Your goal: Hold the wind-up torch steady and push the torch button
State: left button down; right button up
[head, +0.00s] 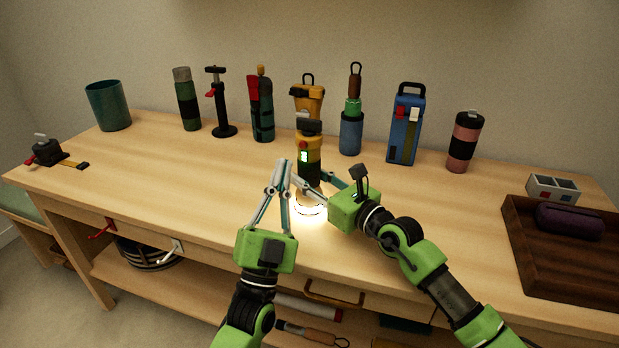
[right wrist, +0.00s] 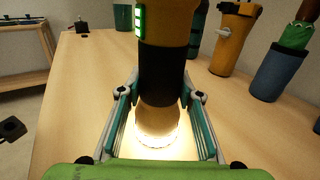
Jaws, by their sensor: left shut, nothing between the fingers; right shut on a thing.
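The wind-up torch (head: 309,143) stands upright on the workbench, yellow and black with a dark top. A lit green-white panel (head: 304,157) shows on its side, and a bright glow surrounds its base. My right gripper (head: 314,181) is shut around the torch's lower part from the right. In the right wrist view the torch (right wrist: 168,70) stands between its fingers, and the lit panel (right wrist: 140,20) is at the upper left. My left gripper (head: 283,164) is shut and empty, its tips just left of the torch. I cannot tell whether they touch it.
A wooden tray (head: 535,265) with a purple case (head: 570,221) is at the right. The front left of the bench (head: 170,190) is clear.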

jog(key=o, duration=1.4)
